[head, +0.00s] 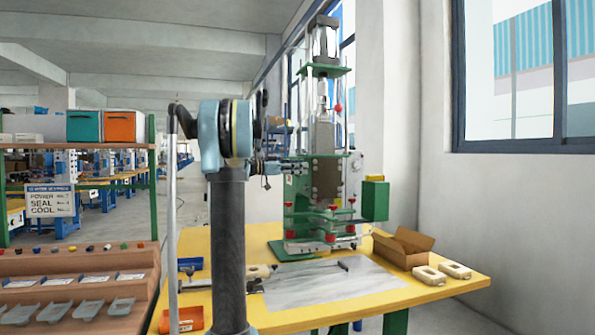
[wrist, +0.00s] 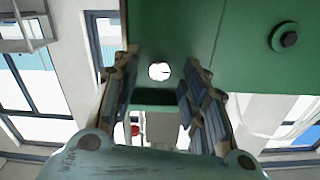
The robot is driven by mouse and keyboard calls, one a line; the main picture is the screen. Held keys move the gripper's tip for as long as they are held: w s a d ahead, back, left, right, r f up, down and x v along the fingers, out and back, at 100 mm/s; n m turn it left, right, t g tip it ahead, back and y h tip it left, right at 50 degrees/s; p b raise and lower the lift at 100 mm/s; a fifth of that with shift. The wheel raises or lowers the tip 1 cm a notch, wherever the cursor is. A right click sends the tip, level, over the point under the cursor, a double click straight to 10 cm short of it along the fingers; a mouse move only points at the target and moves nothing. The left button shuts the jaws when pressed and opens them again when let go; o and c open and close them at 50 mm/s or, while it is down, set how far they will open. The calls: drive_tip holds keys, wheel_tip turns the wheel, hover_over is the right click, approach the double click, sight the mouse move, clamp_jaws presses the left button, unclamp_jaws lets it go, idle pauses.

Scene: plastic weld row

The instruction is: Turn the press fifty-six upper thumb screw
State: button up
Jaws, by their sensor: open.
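The press (head: 325,150) stands at the back of the yellow table, with green plates and a clear cylinder on top. One red knob (head: 338,107) sits high on its right side, and several more sit lower around its base. I cannot tell for sure which is the upper thumb screw. My gripper (head: 279,167) is small and partly lost against the press's left side. In the wrist view my gripper (wrist: 160,78) is open and empty, facing a green plate (wrist: 190,25) with a round white spot (wrist: 159,71) between the fingertips. A red round thing (wrist: 135,129) shows lower between the fingers.
An open cardboard box (head: 403,247) and pale parts (head: 429,275) lie on the table's right. A grey sheet (head: 330,286) with a dark tool (head: 343,264) covers the front. A green box (head: 375,200) juts from the press's right. A shelf of trays (head: 80,285) stands left.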

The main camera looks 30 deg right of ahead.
drive_tip(key=shift+d, duration=0.2)
clamp_jaws()
drive_tip(key=shift+n, duration=1)
unclamp_jaws()
drive_tip(key=shift+w, duration=0.1)
